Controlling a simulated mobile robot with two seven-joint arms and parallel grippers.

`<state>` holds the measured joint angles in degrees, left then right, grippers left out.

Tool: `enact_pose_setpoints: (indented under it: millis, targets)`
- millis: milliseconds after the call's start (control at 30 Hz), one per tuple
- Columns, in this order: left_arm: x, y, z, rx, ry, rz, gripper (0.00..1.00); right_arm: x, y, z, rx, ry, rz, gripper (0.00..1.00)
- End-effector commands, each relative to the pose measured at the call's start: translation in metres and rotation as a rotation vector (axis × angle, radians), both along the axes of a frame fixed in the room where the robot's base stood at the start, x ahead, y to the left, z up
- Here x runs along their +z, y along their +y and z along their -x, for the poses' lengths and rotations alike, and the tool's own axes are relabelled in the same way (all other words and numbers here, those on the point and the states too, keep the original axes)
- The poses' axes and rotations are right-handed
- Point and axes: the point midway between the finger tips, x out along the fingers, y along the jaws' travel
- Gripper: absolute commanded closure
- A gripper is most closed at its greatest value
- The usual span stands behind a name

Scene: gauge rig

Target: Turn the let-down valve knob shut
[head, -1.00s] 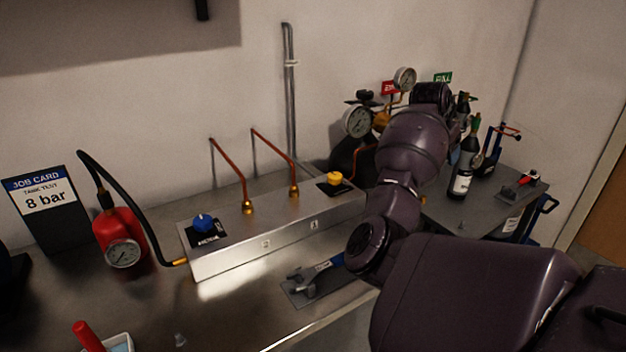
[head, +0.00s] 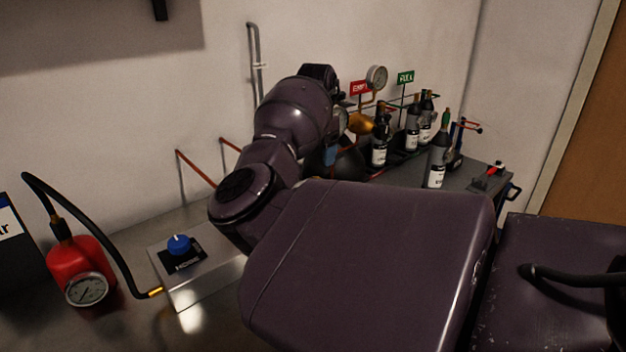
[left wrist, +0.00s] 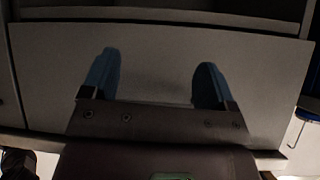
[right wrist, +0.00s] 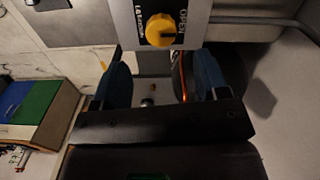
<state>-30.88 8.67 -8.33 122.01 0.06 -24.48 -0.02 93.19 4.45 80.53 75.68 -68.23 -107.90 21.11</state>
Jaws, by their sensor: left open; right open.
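A yellow knob (right wrist: 160,30) sits on a black plate marked OPEN, on a pale block, at the top of the right wrist view. The plate's other lettering is only partly legible. In the head view my right arm hides this knob. My right gripper (right wrist: 160,76) is open, with the knob just above the gap between its blue fingers in the picture; nothing is held. A blue knob (head: 178,244) on the block's left end shows in the head view. My left gripper (left wrist: 156,78) is open and empty, facing a plain grey panel, and is out of the head view.
A red gauge body (head: 82,268) with a black hose stands left of the block. Bottles (head: 438,155), a round gauge (head: 376,77) and red and green signs stand at the back right. Copper pipes rise behind the block. A green-and-blue box (right wrist: 38,110) lies left in the right wrist view.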

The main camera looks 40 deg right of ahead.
Motion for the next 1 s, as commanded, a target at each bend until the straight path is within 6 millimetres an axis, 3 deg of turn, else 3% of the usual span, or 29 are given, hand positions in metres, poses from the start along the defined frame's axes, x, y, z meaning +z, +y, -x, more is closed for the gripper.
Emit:
enact_pose_setpoints:
  millis: [33,100,333,500,833,867,1000]
  targets:
    - [-0.007,0.0,0.004,0.002,0.015,0.001,0.2,-0.016,0.001,-0.001,0.0,0.008,-0.001,0.32]
    - [-0.011,0.0,0.006,0.002,0.023,0.001,0.2,-0.028,0.0,0.0,-0.001,0.008,-0.001,0.32]
    - [-0.015,0.0,0.002,0.0,0.021,-0.001,0.2,-0.058,0.0,-0.001,-0.002,0.004,-0.001,0.32]
    - [-0.013,0.001,-0.005,-0.007,0.009,-0.004,0.2,-0.068,0.0,0.0,-0.002,0.002,-0.001,0.32]
    - [-0.013,0.004,-0.002,-0.011,0.012,-0.011,0.2,-0.069,0.0,0.0,-0.002,0.0,0.0,0.32]
    - [-0.013,0.004,-0.002,-0.011,0.012,-0.011,0.2,-0.069,0.0,0.0,-0.002,0.0,0.0,0.34]
    - [-0.013,0.003,-0.002,-0.01,0.013,-0.01,0.2,-0.07,0.0,0.0,-0.002,0.0,0.0,0.55]
